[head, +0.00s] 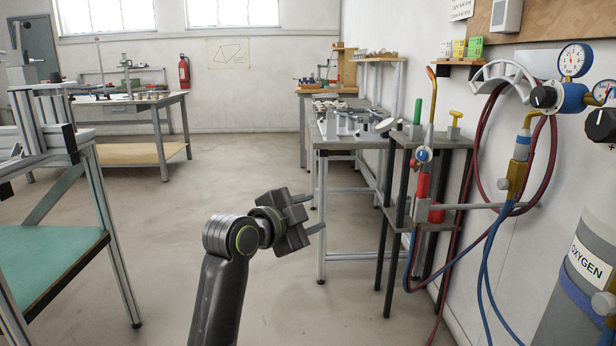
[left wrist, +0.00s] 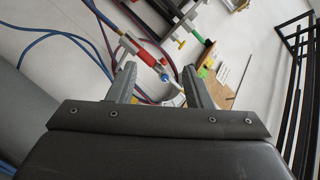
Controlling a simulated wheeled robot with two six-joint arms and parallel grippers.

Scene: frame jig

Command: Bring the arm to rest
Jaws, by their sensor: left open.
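My left gripper (head: 312,213) is raised over the floor in the lower middle of the head view, its two grey fingers pointing right. In the left wrist view the fingers of my left gripper (left wrist: 160,85) stand apart with nothing held between them. Beyond them, out of the grasp, is a torch handle with a red part (left wrist: 145,53). My right gripper does not show in either view.
A small stand (head: 447,142) with a torch and hoses (head: 484,260) is right of the gripper. An oxygen cylinder (head: 585,265) stands at far right. A workbench (head: 330,140) runs behind; a green-shelved frame (head: 50,260) is at left. Open floor (head: 150,230) lies between.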

